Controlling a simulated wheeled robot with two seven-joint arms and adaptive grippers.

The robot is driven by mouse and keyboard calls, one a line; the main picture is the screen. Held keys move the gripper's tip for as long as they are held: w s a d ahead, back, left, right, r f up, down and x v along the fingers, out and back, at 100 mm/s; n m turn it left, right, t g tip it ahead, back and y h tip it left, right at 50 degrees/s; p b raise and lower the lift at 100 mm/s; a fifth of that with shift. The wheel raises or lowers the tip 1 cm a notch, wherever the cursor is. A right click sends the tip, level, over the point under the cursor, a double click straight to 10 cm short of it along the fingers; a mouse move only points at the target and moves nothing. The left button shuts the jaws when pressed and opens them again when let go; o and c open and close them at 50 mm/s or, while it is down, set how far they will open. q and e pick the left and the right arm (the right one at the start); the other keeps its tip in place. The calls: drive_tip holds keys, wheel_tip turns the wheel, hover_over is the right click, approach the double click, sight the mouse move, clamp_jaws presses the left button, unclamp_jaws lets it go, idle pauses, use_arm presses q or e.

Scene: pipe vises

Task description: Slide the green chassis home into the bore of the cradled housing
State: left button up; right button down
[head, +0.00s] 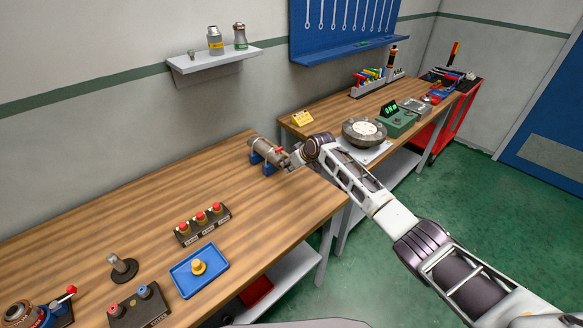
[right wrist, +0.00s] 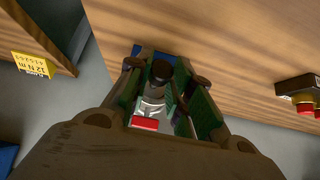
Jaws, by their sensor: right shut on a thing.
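The cradled housing (head: 264,149) is a grey-brown cylinder lying in a blue cradle (head: 256,158) at the right end of the near wooden bench. My right gripper (head: 291,160) is at the housing's right end, low over the bench edge. The fingers hide part of the chassis. How deep it sits in the bore cannot be told. My left gripper is not in view.
A row of red buttons (head: 203,224), a blue tray (head: 194,270) with a yellow knob and a joystick (head: 122,266) stand nearer on the bench. The wood left of the housing is clear.

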drive_tip(key=shift+w+a, duration=0.1)
drive_tip(key=c, duration=1.2)
unclamp_jaws()
drive_tip(key=shift+v, duration=6)
